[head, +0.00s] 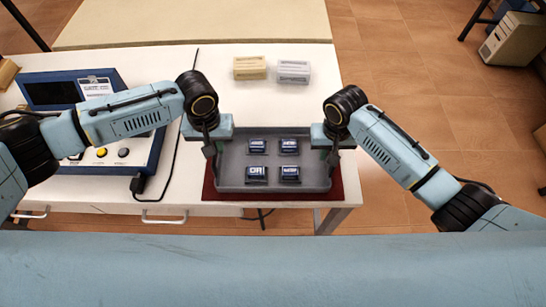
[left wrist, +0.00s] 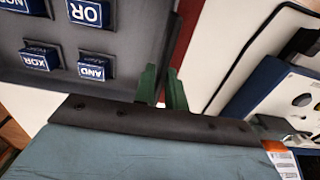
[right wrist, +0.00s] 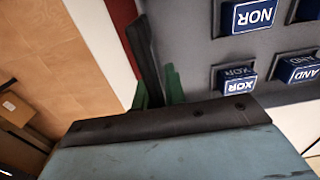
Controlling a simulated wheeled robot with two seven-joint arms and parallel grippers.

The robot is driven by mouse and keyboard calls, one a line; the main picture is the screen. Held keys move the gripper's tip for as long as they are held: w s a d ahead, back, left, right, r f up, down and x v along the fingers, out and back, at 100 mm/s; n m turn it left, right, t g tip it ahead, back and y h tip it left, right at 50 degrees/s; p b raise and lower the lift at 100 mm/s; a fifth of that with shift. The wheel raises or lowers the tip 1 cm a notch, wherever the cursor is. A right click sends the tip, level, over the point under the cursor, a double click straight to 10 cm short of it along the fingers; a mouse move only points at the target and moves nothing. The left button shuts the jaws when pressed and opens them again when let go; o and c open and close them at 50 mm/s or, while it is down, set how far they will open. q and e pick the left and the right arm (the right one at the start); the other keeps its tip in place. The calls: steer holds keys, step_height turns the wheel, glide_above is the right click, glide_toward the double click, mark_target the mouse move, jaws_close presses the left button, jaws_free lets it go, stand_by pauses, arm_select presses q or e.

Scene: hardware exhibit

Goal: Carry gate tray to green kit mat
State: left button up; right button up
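The gate tray (head: 275,186) is grey and holds blue blocks with white gate labels. It lies over a dark red mat (head: 212,194), and I cannot tell whether it touches it. My left gripper (head: 212,150) is at the tray's left side; in the left wrist view its green fingers (left wrist: 162,88) sit close on both sides of the tray's edge. My right gripper (head: 332,155) is at the right side; in the right wrist view its green fingers (right wrist: 157,92) flank a dark upright part of the tray. No green mat shows.
A blue-framed console (head: 60,118) with buttons and a cable stands on the white table (head: 215,85) at left. A yellow box (head: 250,68) and a grey box (head: 293,72) stand behind the tray.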

arm_select(q)
jaws_close()
arm_select(e)
jaws_close()
arm_select(q)
steer(key=shift+r, duration=0.15)
arm_select(e)
steer(key=shift+r, duration=0.15)
